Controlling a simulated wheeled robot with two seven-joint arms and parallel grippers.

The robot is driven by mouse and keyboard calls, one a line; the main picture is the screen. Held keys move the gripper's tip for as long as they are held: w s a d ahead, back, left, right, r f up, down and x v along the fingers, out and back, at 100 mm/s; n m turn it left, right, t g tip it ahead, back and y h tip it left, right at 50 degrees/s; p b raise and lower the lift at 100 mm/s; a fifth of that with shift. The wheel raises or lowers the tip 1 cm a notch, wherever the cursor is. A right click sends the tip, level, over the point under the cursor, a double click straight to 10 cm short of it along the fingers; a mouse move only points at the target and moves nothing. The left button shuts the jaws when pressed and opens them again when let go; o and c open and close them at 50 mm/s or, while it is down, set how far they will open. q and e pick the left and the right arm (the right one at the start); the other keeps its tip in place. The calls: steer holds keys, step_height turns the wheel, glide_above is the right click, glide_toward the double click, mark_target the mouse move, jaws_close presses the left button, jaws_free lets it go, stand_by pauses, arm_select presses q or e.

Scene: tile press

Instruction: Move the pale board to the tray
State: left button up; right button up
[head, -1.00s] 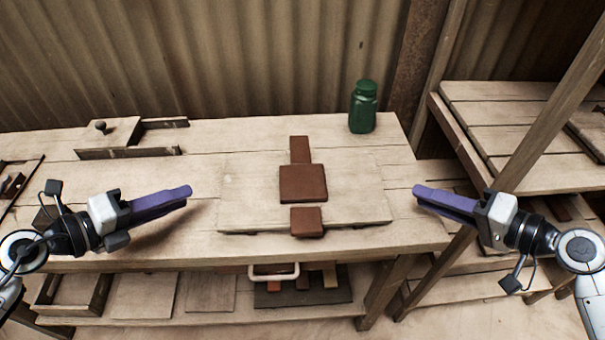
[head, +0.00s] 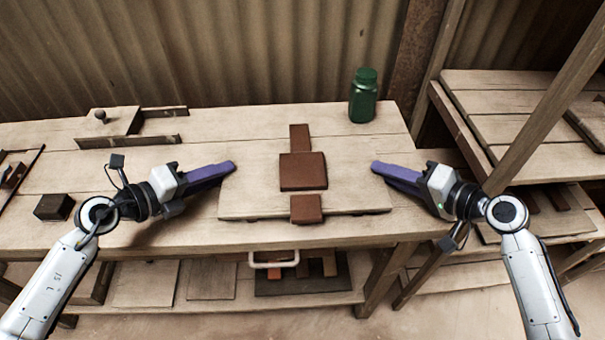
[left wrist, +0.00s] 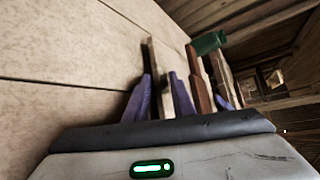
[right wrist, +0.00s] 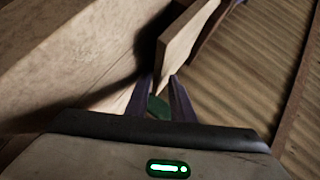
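A green jar (head: 363,96) stands at the back right of the bench. A wooden fixture with a knob (head: 101,116) is at the back left. A dark block (head: 54,207) sits at the left. Below, a shelf holds flat boards (head: 211,280) and a white handle (head: 274,261).

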arm_select(q)
steer(key=shift+w+d, duration=0.1)
steer(key=shift+d, duration=0.05)
arm_select(e)
steer(key=shift+w+a, duration=0.1)
steer(key=shift+a, duration=0.05)
arm_select(q)
jaws_close()
arm_select(e)
jaws_close()
arm_select(q)
steer(key=shift+r, duration=0.15)
arm_select(e)
steer(key=shift+r, duration=0.2)
